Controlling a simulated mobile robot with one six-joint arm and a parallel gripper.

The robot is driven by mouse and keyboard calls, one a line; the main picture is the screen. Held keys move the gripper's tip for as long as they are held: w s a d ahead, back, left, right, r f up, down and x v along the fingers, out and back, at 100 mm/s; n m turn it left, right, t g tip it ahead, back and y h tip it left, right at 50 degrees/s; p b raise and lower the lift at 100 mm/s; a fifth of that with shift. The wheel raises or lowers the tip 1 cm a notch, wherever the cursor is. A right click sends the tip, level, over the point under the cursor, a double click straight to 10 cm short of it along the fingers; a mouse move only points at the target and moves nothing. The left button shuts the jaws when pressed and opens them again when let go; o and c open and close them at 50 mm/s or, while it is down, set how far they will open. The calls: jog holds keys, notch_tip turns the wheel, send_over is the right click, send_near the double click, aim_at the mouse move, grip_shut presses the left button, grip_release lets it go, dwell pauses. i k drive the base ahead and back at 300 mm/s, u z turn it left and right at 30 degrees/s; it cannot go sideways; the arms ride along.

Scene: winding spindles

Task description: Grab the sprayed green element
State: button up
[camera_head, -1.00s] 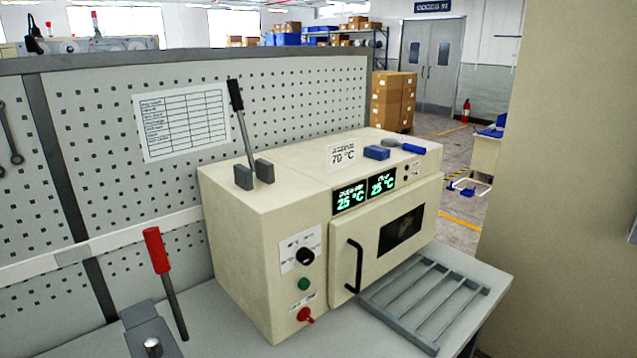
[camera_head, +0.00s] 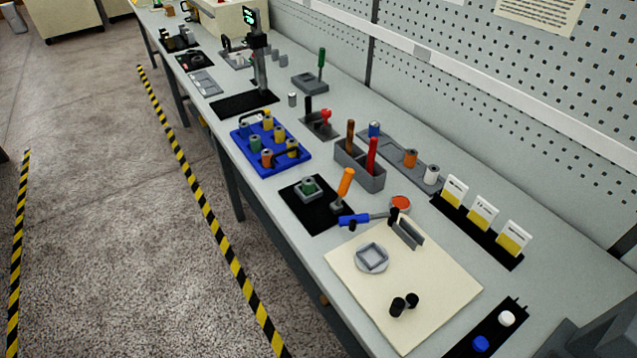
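A green cylindrical element (camera_head: 308,185) sits upright in a small grey holder on a black mat (camera_head: 297,213), near the middle of the bench. Another green element (camera_head: 256,144) stands in the blue tray (camera_head: 262,167), among several yellow and orange-topped ones. I cannot tell from this view which green element is sprayed. My gripper is not in view.
The long grey bench (camera_head: 400,180) is crowded. A grey box (camera_head: 359,173) with tool handles, an orange-handled tool (camera_head: 345,183) and a blue-handled tool (camera_head: 355,219) stand or lie nearby. A cream board (camera_head: 405,292) is in front. The floor (camera_head: 120,220) at left is open.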

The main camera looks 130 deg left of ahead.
aim_at(308, 182)
jog(key=z, duration=0.45)
jog(key=k, duration=0.15)
jog(key=u, duration=2.35)
jog(key=k, duration=0.15)
jog(key=u, duration=2.1)
jog(key=k, duration=0.35)
jog(key=u, duration=1.85)
